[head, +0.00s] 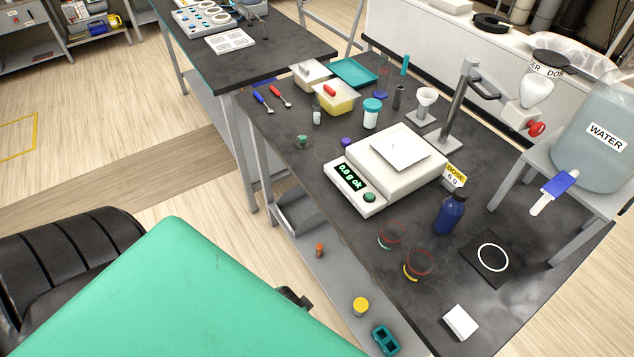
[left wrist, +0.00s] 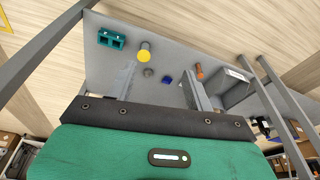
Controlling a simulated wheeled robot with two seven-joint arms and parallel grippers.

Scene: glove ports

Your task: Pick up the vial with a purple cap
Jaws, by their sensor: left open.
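A small purple cap (head: 346,142) shows on the bench top just left of the scale; any vial body under it is hard to make out. On the lower shelf are a yellow-capped container (head: 361,306), also in the left wrist view (left wrist: 144,54), and an orange-capped vial (head: 319,250), also there (left wrist: 199,71). My right gripper is not in view.
A teal block (head: 384,340) stands on the shelf, and a grey bin (left wrist: 236,88) is near the orange vial. A scale (head: 375,165), bottles and a water tank (head: 600,120) occupy the bench.

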